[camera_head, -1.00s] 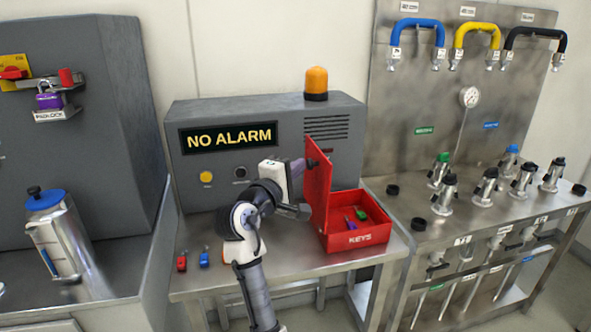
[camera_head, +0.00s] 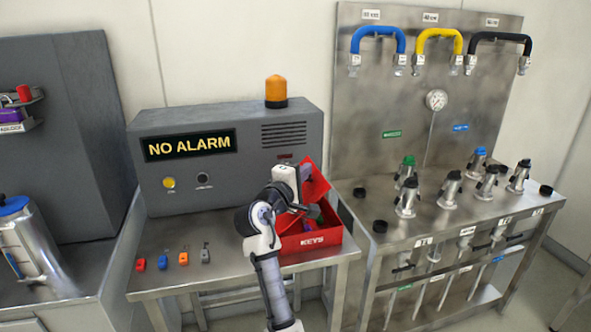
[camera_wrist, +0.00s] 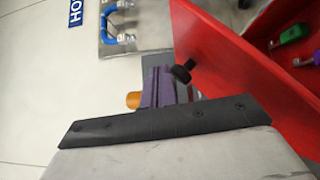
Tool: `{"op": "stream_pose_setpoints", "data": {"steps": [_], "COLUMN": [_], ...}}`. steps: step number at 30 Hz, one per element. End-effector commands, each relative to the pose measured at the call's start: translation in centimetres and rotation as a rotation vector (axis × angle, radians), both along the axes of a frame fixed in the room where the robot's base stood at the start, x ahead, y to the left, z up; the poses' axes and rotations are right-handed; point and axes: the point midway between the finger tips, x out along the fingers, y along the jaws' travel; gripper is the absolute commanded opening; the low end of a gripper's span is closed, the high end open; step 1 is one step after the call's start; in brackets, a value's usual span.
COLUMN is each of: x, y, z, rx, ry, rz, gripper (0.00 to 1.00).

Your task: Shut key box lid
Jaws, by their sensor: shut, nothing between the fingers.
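The red key box (camera_head: 330,250), labelled KEYS, stands on the steel table right of my arm. Its red lid (camera_head: 318,181) is hinged on the left and partly open, tilted over the box. My gripper (camera_head: 303,172) is shut and empty on the lid's outer, left side. In the wrist view its purple fingers (camera_wrist: 158,87) are close beside the lid's black knob (camera_wrist: 183,71); I cannot tell whether they touch. A green key (camera_wrist: 291,34) and a purple key (camera_wrist: 309,61) show inside the box past the lid (camera_wrist: 235,75). My arm hides part of the box's left side.
Several padlock-like tags, red (camera_head: 140,264) to grey (camera_head: 206,255), lie at the table's front left. The grey alarm cabinet (camera_head: 225,160) with an orange beacon (camera_head: 276,93) stands close behind the box. A steel bench with valves (camera_head: 405,197) is to the right.

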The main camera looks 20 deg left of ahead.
Motion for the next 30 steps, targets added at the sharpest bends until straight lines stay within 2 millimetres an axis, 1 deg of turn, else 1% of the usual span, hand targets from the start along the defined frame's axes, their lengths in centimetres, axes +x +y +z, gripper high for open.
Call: {"op": "stream_pose_setpoints", "data": {"steps": [1,3,10,15,24,30], "x": [0.5,1.0,2.5,3.2,4.0,4.2], "y": [-0.7,-1.5,-3.7,-4.8,-5.9,-6.2], "z": [-0.6,-1.3,-3.6,-5.2,-7.8,-8.7], "rx": [-0.001,-0.001,0.003,0.127,0.266,0.311], "ry": [0.001,0.002,0.005,0.087,0.182,0.211], "rz": [-0.003,-0.003,-0.001,-0.001,0.000,0.000], "gripper": [0.00,0.00,0.00,0.00,0.00,0.00]}}
